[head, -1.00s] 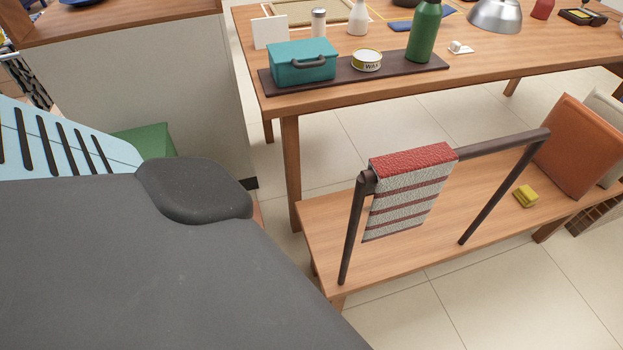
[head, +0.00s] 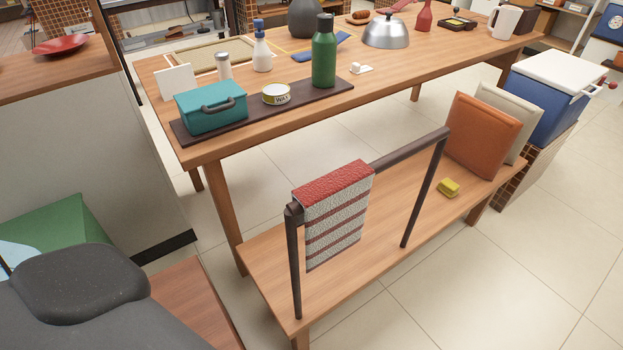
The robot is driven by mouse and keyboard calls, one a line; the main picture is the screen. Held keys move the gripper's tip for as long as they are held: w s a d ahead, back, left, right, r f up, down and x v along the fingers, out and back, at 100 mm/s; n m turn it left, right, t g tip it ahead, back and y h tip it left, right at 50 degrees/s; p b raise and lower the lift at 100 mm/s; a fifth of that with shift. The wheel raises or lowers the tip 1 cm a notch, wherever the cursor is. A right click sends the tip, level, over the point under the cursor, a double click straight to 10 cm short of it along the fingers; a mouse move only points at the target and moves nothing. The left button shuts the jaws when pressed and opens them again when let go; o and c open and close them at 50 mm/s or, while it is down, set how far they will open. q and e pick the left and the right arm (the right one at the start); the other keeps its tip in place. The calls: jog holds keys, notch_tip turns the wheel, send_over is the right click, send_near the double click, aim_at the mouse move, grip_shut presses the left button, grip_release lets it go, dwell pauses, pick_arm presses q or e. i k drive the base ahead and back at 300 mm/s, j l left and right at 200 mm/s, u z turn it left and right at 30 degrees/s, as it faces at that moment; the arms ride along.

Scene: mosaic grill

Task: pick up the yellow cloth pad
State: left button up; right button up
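The yellow cloth pad (head: 448,187) is small and lies on the wooden bench (head: 350,262) in the head view, right of the middle. It sits to the right of the dark rail's right post and in front of an orange cushion (head: 481,134). Neither of my grippers shows in the head view. Nothing is seen touching the pad.
A dark rail (head: 410,150) with a red and striped towel (head: 337,215) stands on the bench. A table (head: 370,84) behind holds a teal box (head: 211,108), a green bottle (head: 324,52) and a kettle-like dome (head: 386,31). A blue cooler (head: 545,98) stands right. Floor at right is clear.

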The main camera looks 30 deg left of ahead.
aim_at(446, 187)
jog(key=i+l+z, duration=0.3)
jog(key=l, duration=0.3)
jog(key=i+l+z, duration=0.35)
jog(key=i+l, duration=0.1)
jog(key=i, duration=0.05)
